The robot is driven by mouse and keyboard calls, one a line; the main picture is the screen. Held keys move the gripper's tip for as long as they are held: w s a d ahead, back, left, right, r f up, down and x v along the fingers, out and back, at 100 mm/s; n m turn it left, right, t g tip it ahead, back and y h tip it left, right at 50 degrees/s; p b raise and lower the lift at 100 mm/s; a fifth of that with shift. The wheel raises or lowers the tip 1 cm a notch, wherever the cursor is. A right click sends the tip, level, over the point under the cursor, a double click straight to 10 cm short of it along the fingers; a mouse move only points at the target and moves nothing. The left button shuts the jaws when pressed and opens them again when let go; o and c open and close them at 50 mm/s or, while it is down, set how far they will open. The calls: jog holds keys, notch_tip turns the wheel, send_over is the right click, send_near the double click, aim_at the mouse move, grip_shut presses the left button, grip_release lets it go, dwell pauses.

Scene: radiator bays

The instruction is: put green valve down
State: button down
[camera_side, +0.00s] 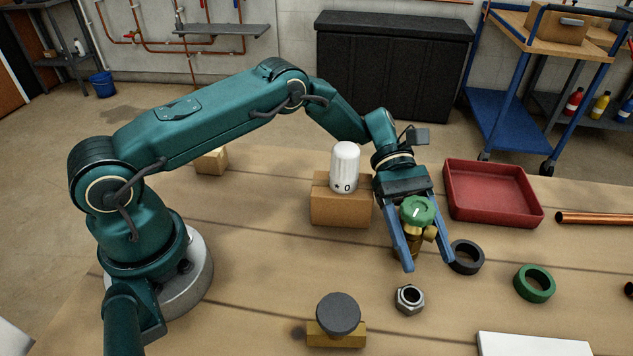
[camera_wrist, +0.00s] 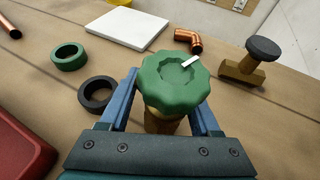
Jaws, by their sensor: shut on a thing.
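The green valve has a round green knob with a white mark and a brass body. In the side view the green valve (camera_side: 417,211) is upright between the blue fingers of my gripper (camera_side: 420,250). My gripper is shut on its brass body, below the knob.
A black ring (camera_side: 466,257) lies close right of the valve, with a green ring (camera_side: 534,283) beyond. A steel nut (camera_side: 409,299) and a black-knobbed valve (camera_side: 338,318) are in front. A white-capped head on a wooden block (camera_side: 340,205) stands left, a red tray (camera_side: 490,192) behind right.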

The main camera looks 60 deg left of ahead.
jog(key=shift+c, duration=0.5)
grip_release()
jog(key=shift+f, duration=0.1)
jog(key=shift+v, duration=3.8)
